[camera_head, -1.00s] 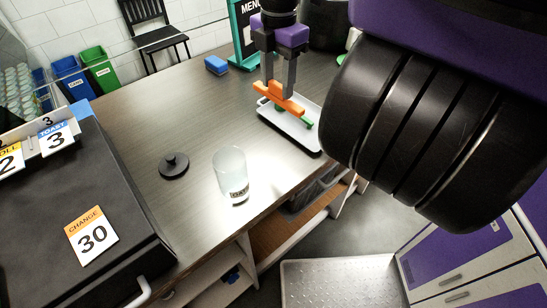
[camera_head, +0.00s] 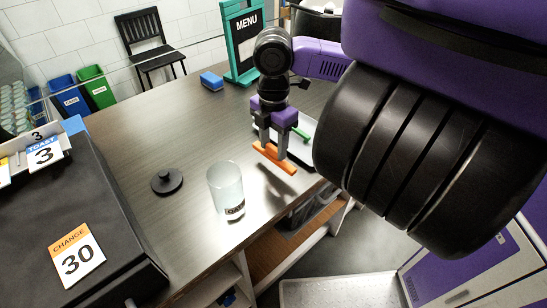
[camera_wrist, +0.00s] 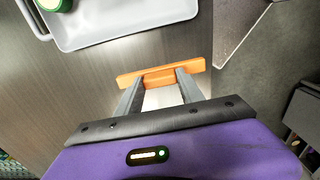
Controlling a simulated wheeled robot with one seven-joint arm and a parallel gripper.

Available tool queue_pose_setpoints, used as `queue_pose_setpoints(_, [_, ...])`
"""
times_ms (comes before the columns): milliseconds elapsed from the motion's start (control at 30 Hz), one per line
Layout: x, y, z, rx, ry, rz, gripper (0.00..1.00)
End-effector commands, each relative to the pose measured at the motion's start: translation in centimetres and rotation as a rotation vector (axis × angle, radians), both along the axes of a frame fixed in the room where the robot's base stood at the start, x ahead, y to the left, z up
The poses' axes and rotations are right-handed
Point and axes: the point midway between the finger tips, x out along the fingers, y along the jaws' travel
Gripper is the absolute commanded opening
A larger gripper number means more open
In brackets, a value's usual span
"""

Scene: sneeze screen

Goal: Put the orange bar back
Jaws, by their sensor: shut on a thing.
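My gripper (camera_head: 272,149) is shut on the orange bar (camera_head: 277,160) and holds it above the counter, near the counter's front edge. In the wrist view the bar (camera_wrist: 133,78) lies across both fingertips. The white tray (camera_head: 311,125) is behind and to the right of the bar, partly hidden by my gripper and arm. A green thing (camera_head: 301,133) lies in the tray. In the wrist view the tray (camera_wrist: 130,32) is at the top, apart from the bar.
A frosted glass (camera_head: 226,187) stands left of my gripper, with a black lid (camera_head: 167,180) further left. A blue sponge (camera_head: 212,81) and a green menu stand (camera_head: 243,75) are at the back. A dark cabinet with number cards (camera_head: 80,200) fills the left. The middle counter is clear.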

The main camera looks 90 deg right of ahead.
Motion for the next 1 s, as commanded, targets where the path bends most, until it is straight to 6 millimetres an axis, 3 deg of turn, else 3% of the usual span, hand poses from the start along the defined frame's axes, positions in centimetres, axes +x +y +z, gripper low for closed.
queue_pose_setpoints(400, [0.0,0.1,-3.8,0.003,0.000,0.000,0.04])
queue_pose_setpoints(867, [0.0,0.0,-4.5,0.000,0.000,0.000,0.04])
queue_pose_setpoints(900, [0.0,0.0,-4.6,0.000,0.000,0.000,0.53])
queue_pose_setpoints(1000, [0.0,0.0,-4.6,0.000,0.000,0.000,0.66])
